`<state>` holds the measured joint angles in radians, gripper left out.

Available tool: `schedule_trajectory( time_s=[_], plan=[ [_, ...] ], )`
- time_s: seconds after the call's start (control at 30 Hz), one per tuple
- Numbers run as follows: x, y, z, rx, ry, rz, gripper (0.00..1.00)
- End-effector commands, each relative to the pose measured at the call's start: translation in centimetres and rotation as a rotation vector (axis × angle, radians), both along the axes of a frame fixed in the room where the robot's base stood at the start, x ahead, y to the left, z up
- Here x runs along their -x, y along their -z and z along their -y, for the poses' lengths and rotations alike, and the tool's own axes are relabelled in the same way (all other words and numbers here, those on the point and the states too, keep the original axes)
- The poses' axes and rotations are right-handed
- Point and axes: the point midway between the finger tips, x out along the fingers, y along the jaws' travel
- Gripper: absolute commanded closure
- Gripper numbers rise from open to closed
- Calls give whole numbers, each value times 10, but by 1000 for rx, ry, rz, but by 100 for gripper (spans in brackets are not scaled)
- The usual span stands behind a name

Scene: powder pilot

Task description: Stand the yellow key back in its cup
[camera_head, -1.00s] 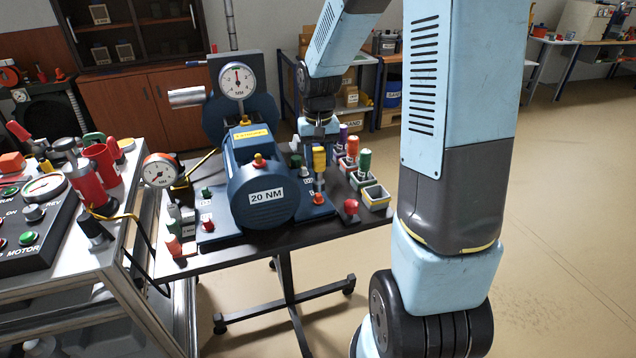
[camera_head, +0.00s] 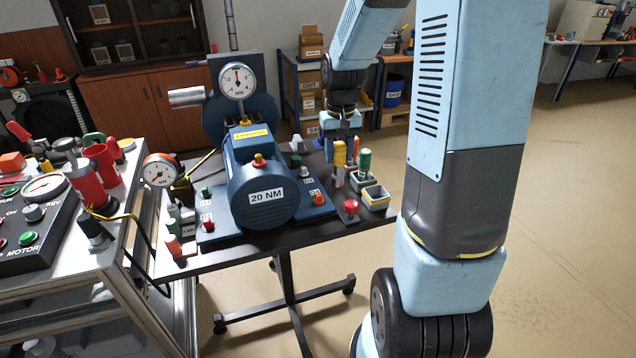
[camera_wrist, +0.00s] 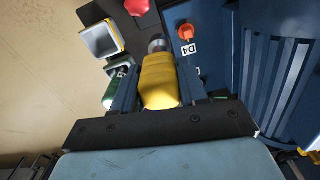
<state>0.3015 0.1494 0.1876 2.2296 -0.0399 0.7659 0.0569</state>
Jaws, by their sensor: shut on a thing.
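The yellow key (camera_head: 339,154) hangs upright in my gripper (camera_wrist: 158,78), which is shut on its thick handle. In the wrist view the yellow handle (camera_wrist: 160,82) lies between the two fingers, with its grey shank pointing away. An empty square cup (camera_head: 376,195) with a yellowish lining stands at the right front of the bench. It shows at the upper left in the wrist view (camera_wrist: 101,39). The key is to the left of and behind this cup, apart from it. The key's lower tip is hard to make out in the head view.
A green key (camera_head: 364,160) stands in the neighbouring cup, just right of the held key. A red knob (camera_head: 351,207) stands left of the empty cup. The blue motor base with an orange button (camera_head: 318,199) is close on the left.

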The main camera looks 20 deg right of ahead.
Motion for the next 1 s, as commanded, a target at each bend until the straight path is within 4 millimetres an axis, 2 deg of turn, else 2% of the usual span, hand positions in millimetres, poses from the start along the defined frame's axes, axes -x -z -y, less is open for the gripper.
schedule_trajectory(
  time_s=[0.1, 0.6, 0.8, 1.0],
  plan=[
    [6, -3, 24, 1, 5, 2, 100],
    [28, -12, 117, 0, 2, 0, 100],
    [27, 12, 114, -1, -1, -1, 100],
    [27, 19, 114, 0, -1, 0, 100]
  ],
)
